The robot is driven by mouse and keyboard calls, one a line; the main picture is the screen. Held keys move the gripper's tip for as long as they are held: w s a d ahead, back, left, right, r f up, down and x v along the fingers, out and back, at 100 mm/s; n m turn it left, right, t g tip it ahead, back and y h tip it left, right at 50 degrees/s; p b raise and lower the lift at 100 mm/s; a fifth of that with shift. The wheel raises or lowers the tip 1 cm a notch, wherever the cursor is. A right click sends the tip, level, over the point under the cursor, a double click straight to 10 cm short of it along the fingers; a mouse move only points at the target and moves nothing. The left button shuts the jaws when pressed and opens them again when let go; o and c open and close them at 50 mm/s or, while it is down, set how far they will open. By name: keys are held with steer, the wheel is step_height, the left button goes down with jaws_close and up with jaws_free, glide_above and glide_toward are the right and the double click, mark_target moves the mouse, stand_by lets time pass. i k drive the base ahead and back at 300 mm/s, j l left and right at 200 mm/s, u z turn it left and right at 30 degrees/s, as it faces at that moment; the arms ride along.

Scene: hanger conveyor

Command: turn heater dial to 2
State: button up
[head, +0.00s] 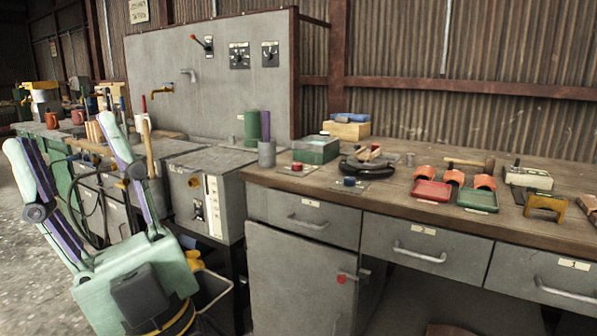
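My gripper (58,134) is at the lower left of the head view, pale green with purple inner strips. Its two fingers are spread wide and point up and away, with nothing seen held between them. A grey metal cabinet (222,170) stands just right of the gripper. Its front has a dark rotary dial (198,210) on a light plate and a pale labelled strip beside it. Two more dark dials, a left one (239,56) and a right one (270,54), sit on the grey back panel. No heater label is readable, and the dial settings are too small to read. The gripper is apart from all three dials.
A grey bin (213,290) stands below the cabinet. Open floor (25,270) lies at left.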

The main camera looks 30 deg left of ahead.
mark_target(297, 167)
steer(key=i+j+u, duration=0.55)
steer(key=i, duration=0.35)
steer(key=i+j+u, duration=0.3)
steer(key=i, duration=0.15)
steer(key=i+u, duration=0.25)
steer(key=i, duration=0.25)
